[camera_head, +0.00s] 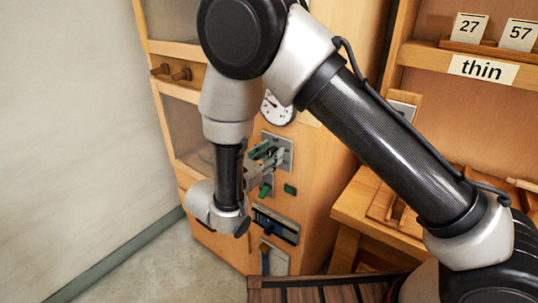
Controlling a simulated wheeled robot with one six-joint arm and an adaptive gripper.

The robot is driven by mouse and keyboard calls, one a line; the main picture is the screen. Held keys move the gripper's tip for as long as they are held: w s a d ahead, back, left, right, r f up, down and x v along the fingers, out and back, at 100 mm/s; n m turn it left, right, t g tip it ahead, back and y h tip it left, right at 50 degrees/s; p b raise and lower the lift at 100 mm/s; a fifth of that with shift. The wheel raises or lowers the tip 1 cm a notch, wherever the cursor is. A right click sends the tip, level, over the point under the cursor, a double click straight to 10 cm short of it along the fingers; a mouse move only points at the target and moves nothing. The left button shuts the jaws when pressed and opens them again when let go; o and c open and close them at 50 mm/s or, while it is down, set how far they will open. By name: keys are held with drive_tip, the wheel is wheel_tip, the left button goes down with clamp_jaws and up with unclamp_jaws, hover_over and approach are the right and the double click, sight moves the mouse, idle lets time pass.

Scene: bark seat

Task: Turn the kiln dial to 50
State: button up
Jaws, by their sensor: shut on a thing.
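The kiln dial (261,149) shows as a green piece on a grey marked plate (287,146) on the wooden cabinet front. My gripper (273,158) is at this plate, its jaws shut on the dial. My wrist and gripper cover much of the dial, and the number it points to cannot be read. A round white gauge (277,109) with a dark needle sits just above the plate, partly behind my arm.
Below the plate are a green lever (265,190), a small green block (290,189) and a blue slider panel (275,224). Wooden pegs (171,73) stick out at upper left. A wooden shelf labelled "thin" (481,69) holds cards 27 and 57 at right.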

drive_tip(key=m, duration=0.6)
drive_tip(key=shift+s+d+f, duration=0.15)
drive_tip(key=shift+d, duration=0.05)
drive_tip(key=m, duration=0.5)
drive_tip(key=f+m, duration=0.1)
drive_tip(key=m, duration=1)
drive_tip(key=shift+s+d+f, duration=0.1)
drive_tip(key=shift+d+f, duration=0.05)
drive_tip(key=shift+f, duration=0.1)
drive_tip(key=shift+m, duration=0.3)
drive_tip(key=o, duration=0.9)
drive_tip(key=shift+s, duration=0.1)
